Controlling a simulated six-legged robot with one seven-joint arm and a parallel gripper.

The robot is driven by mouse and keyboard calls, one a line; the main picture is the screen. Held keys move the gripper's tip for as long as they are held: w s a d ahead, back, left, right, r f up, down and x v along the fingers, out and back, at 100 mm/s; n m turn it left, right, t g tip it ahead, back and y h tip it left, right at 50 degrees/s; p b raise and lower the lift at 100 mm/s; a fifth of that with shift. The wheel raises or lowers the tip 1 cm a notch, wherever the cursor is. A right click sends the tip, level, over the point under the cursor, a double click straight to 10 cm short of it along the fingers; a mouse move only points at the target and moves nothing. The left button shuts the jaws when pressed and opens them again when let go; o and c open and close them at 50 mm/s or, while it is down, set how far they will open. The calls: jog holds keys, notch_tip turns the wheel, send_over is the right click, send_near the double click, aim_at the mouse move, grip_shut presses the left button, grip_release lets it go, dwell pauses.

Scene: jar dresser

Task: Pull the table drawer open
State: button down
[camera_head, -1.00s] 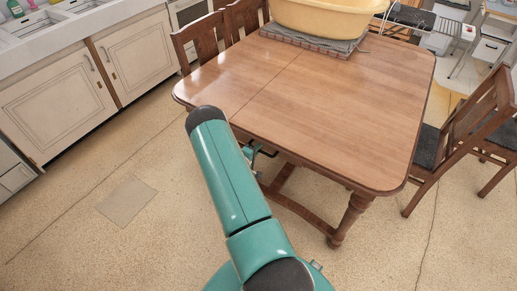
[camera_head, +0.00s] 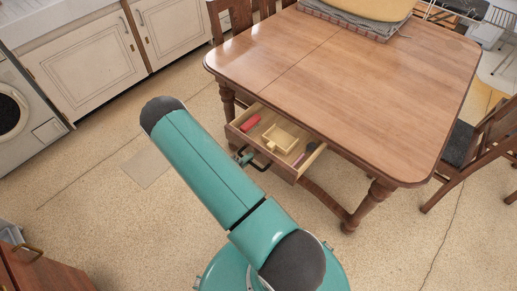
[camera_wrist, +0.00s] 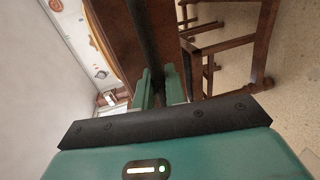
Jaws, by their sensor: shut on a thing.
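The wooden table (camera_head: 345,75) stands ahead of me, and its drawer (camera_head: 284,168) is pulled out from under the near edge of the top. A red item (camera_head: 250,123), a small pale tray (camera_head: 280,137) and a dark item (camera_head: 299,159) lie in the drawer. My gripper (camera_head: 243,156) is at the dark handle (camera_head: 262,167) on the drawer front, mostly hidden behind my teal arm. In the wrist view my gripper (camera_wrist: 160,90) has its two teal fingers closed around the dark handle bar (camera_wrist: 143,40).
A large yellow basin (camera_head: 370,8) sits on a grey cloth at the table's far end. Dark wooden chairs (camera_head: 485,150) stand at the right, others behind the table. Cabinets (camera_head: 85,58) line the left, with a front-loading washer (camera_head: 12,112).

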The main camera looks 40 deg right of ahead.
jog(key=shift+f+v, duration=0.2)
jog(key=shift+v, duration=0.9)
jog(key=shift+f+v, duration=0.25)
jog(key=shift+v, duration=0.8)
jog(key=shift+a, duration=0.25)
jog(key=c, duration=1.5)
grip_release()
jog(key=shift+c, duration=0.2)
jog(key=v, duration=1.3)
jog(key=shift+a, duration=0.3)
jog(key=shift+r, duration=0.15)
